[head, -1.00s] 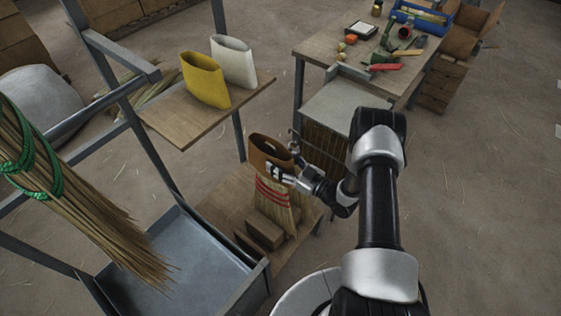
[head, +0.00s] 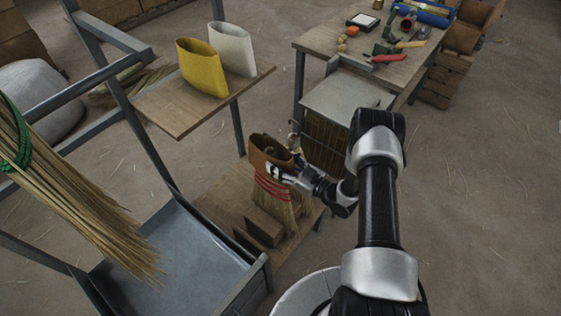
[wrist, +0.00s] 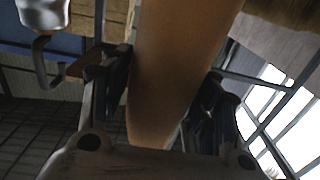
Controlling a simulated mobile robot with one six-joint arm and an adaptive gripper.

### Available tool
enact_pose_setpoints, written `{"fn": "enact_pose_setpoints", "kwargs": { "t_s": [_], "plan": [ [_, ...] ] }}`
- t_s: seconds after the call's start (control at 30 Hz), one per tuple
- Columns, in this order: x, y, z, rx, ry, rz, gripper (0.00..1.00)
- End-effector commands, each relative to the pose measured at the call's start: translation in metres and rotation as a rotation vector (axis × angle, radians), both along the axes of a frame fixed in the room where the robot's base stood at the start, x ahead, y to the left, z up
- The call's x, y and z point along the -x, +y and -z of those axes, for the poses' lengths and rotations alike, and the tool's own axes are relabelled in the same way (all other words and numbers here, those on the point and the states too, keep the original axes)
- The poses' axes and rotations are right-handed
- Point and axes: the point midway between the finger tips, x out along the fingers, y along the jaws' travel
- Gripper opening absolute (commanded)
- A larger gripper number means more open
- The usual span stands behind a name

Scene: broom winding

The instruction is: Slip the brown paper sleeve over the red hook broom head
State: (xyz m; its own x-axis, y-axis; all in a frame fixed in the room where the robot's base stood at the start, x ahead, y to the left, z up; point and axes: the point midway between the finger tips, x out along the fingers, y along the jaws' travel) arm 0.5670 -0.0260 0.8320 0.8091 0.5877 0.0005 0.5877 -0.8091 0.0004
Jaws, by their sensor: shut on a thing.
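The brown paper sleeve (head: 263,157) stands upright with its open end up, at the top of the broom head. My gripper (head: 275,171) is shut on its right side. In the wrist view the sleeve (wrist: 178,70) runs between the two fingers (wrist: 160,95). The broom head (head: 272,190) with red bands shows just below the sleeve, its straw spreading down to the low wooden board. The sleeve's lower edge sits close above the red bands and appears to surround the upper part. The inside is dark, so the exact depth is hidden. A small metal hook (head: 293,141) shows behind the sleeve.
A yellow sleeve (head: 202,70) and a white sleeve (head: 233,48) stand on the wooden shelf (head: 180,112). A green-tied straw bundle (head: 70,200) hangs at left above a grey metal tray (head: 175,265). A cluttered bench (head: 340,47) stands behind.

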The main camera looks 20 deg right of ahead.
Motion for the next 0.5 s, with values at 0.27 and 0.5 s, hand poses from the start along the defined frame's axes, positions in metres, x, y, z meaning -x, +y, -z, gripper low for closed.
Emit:
{"fn": "enact_pose_setpoints", "kwargs": {
  "t_s": [0.27,0.5],
  "plan": [
    [0.000,0.000,0.016,0.000,0.000,0.000,0.40],
    [0.000,0.000,0.028,0.000,0.000,0.000,0.40]
  ]
}}
